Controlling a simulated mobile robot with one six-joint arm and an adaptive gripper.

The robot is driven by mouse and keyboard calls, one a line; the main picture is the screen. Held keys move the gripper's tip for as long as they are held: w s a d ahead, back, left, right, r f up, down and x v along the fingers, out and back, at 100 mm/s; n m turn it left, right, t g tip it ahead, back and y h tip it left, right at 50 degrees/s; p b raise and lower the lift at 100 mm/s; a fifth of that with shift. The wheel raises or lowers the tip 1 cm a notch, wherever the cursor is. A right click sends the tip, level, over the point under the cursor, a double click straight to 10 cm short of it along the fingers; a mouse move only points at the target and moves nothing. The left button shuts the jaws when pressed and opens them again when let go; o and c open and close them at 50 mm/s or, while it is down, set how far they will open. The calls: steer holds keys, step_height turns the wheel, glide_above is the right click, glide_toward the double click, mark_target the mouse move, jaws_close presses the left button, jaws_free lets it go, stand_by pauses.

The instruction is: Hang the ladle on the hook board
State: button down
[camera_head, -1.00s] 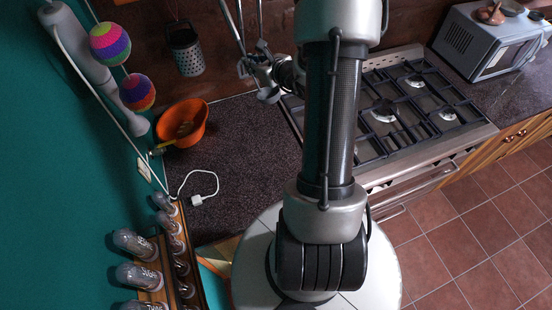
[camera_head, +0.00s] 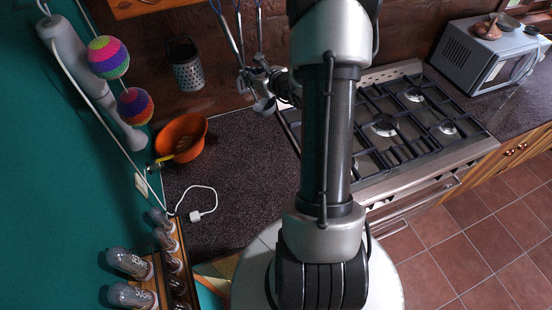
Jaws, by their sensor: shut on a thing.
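My gripper (camera_head: 257,83) is at the wall end of the counter, left of my arm, and looks small and partly hidden by the arm. It is shut on the ladle, whose shiny rounded bowl (camera_head: 264,105) appears to hang just below the fingers. Slim blue-handled shafts rise above the gripper; I cannot tell which of them belongs to the ladle. The wooden hook board (camera_head: 145,8) shows only partly at the top edge. Its hooks, and whether the ladle touches one, cannot be made out.
An orange bowl (camera_head: 182,136), a white cable and several jars stand at the left. The stove (camera_head: 395,125) and a microwave (camera_head: 487,52) are at the right. The counter below the gripper is clear.

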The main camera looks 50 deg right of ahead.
steer(key=shift+w+d+f+b, duration=0.35)
steer(key=shift+w+d, duration=0.1)
steer(key=shift+w, duration=0.2)
steer(key=shift+w+d+f+b, duration=0.25)
steer(key=shift+w+d+b, duration=0.15)
steer(key=shift+w, duration=0.3)
steer(key=shift+w+d+f+b, duration=0.3)
steer(key=shift+w+d, duration=0.15)
steer(key=shift+w, duration=0.2)
steer(key=shift+d, duration=0.15)
stand_by(2.4)
steer(key=shift+s, duration=0.1)
